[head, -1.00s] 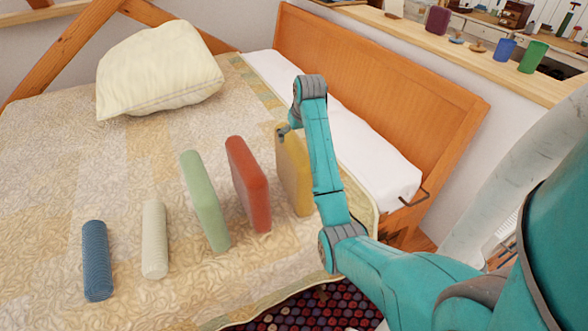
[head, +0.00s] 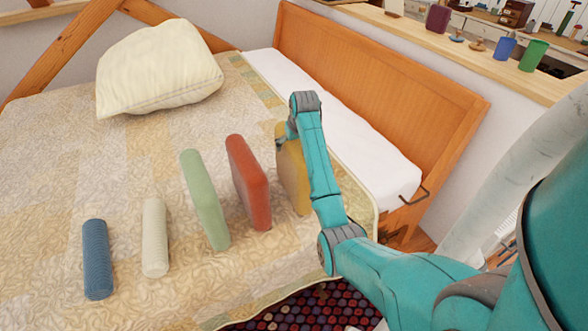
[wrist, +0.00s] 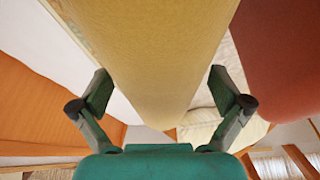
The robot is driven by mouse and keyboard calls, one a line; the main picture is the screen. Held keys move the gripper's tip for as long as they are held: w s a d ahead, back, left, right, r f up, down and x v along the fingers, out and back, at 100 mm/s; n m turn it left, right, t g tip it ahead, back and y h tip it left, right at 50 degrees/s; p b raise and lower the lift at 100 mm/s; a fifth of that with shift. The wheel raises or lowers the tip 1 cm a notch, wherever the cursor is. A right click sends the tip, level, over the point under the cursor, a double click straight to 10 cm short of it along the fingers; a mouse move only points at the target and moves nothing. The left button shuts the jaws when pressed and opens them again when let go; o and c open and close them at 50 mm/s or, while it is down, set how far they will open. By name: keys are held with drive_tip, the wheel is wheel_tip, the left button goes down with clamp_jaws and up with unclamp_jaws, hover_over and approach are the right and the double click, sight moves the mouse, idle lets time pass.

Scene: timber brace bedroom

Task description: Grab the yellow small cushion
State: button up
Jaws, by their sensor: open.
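The yellow small cushion (head: 291,179) stands upright on the bed, partly hidden behind my arm in the head view. In the wrist view the yellow cushion (wrist: 150,60) fills the middle, between the two fingers. My gripper (wrist: 162,95) is open, with one finger on each side of the cushion's near end. Small gaps show between the fingers and the cushion. In the head view my gripper (head: 284,137) is at the cushion's top, mostly hidden by the wrist.
A red cushion (head: 249,184) stands just left of the yellow one; it also shows in the wrist view (wrist: 280,55). A green cushion (head: 205,202), a cream roll (head: 154,238) and a blue roll (head: 97,260) are further left. A large cream pillow (head: 160,70) lies behind. A wooden headboard (head: 390,85) stands to the right.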

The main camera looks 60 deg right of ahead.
drive_tip(key=shift+f, duration=0.25)
idle(0.3)
drive_tip(key=c, duration=1.8)
drive_tip(key=shift+o, duration=0.2)
drive_tip(key=shift+r, duration=0.15)
